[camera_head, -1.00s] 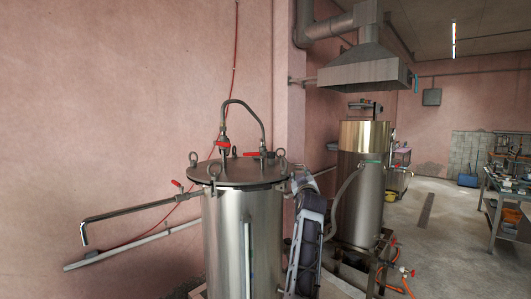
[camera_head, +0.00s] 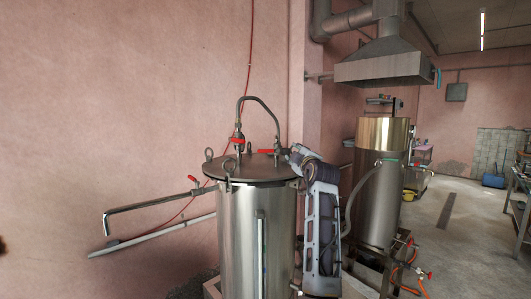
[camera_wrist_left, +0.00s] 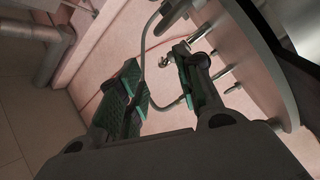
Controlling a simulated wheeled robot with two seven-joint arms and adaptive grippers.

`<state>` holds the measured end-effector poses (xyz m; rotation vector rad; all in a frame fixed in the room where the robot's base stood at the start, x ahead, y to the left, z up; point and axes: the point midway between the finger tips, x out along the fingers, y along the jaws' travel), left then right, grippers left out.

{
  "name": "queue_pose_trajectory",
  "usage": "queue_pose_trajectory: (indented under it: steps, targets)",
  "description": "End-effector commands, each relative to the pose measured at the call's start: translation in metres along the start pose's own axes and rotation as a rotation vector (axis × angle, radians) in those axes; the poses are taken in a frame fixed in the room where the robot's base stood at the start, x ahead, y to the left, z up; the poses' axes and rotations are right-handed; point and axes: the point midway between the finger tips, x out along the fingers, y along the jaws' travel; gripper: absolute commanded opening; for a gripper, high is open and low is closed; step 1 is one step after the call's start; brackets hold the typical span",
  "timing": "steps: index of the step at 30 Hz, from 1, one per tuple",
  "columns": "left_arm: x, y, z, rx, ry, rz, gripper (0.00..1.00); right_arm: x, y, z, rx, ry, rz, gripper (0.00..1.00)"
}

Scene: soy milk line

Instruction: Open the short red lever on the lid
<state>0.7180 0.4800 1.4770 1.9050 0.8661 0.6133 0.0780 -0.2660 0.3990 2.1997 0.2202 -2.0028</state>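The steel tank (camera_head: 236,240) has a round flat lid (camera_head: 255,172). A short red lever (camera_head: 267,151) lies on the right half of the lid, by the foot of a curved pipe. Another red lever (camera_head: 239,142) sits on the pipe's left upright. My left gripper (camera_head: 288,152) is at the lid's right edge, close to the short lever; contact cannot be told. In the left wrist view my left gripper (camera_wrist_left: 160,88) is open, its green-padded fingers apart, with the curved pipe (camera_wrist_left: 142,50) seen between them and the lid (camera_wrist_left: 232,50) at right. My right gripper is not seen.
A third red lever (camera_head: 194,179) is on the side pipe (camera_head: 150,204) left of the tank. Lifting rings (camera_head: 209,155) stand around the lid. A second steel tank (camera_head: 378,200) under a hood (camera_head: 382,65) stands behind my arm. Open floor (camera_head: 455,225) lies at right.

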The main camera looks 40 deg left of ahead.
Motion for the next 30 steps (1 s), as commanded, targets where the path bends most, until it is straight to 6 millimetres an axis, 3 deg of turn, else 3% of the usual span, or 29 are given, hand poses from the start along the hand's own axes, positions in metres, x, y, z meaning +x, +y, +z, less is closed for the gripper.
queue_pose_trajectory:
  steps: [15,30]
  targets:
    - [-0.009,-0.031,-0.053,-0.414,0.157,-0.118,0.35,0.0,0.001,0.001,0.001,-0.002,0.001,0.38]
    - [-0.011,-0.035,-0.058,-0.457,0.175,-0.127,0.35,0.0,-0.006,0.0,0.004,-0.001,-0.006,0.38]
